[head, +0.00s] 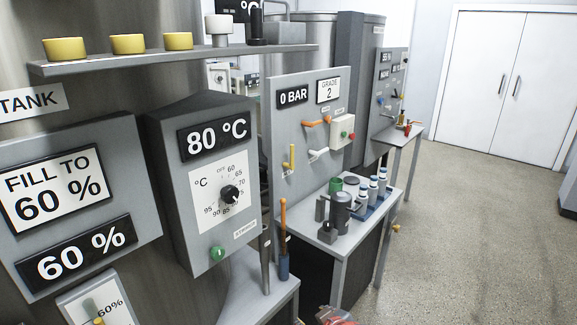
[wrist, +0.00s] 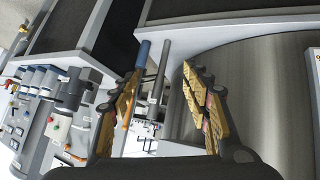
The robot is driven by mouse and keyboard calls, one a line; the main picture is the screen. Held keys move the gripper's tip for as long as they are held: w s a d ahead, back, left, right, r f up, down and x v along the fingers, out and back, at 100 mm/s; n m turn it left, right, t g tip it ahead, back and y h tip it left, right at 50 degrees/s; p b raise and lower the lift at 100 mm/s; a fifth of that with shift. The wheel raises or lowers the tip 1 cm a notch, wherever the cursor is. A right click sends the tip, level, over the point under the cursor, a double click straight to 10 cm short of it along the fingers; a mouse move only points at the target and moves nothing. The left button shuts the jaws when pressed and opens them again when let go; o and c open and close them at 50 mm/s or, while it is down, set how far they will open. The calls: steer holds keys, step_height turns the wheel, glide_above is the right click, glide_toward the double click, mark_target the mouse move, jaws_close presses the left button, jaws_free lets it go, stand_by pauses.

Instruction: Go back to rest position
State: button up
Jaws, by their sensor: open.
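My gripper (wrist: 160,78) shows in the wrist view with its two fingers apart and nothing between them. Behind the gap stand a blue-ended rod (wrist: 143,52) and a grey rod (wrist: 163,60) at the edge of a small shelf. In the head view only a small red and grey piece at the bottom edge may be part of my arm; the gripper's fingers do not show there. The orange-handled tool with a blue base (head: 284,240) stands on the low shelf beside a grey rod (head: 265,258).
The tank's temperature box (head: 215,180) reads 80 °C, and the fill panel (head: 75,205) reads 60 %. A bench (head: 325,248) holds a dark grey container (head: 341,213) and several bottles (head: 373,190). Yellow cups (head: 128,44) stand on a high shelf (head: 215,56). Open floor (head: 465,230) lies at right.

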steer(key=s+d+r+m+g+h+p, duration=0.1)
steer(key=s+d+r+m+g+h, duration=0.15)
steer(key=s+d, duration=0.35)
steer(key=s+d+r+m+g+h, duration=0.15)
steer(key=s+d+r, duration=0.25)
steer(key=s, duration=0.5)
steer(key=s+d+r+m+p, duration=0.1)
steer(key=s+r, duration=0.2)
steer(key=r, duration=0.3)
steer(key=s+d+r+m+y+p, duration=0.1)
steer(key=s+r+m, duration=0.1)
steer(key=s+r, duration=0.2)
step_height(320, 180, up, 3)
steer(key=shift+d+f+t, duration=0.1)
steer(key=shift+d+t, duration=0.05)
steer(key=shift+t, duration=0.15)
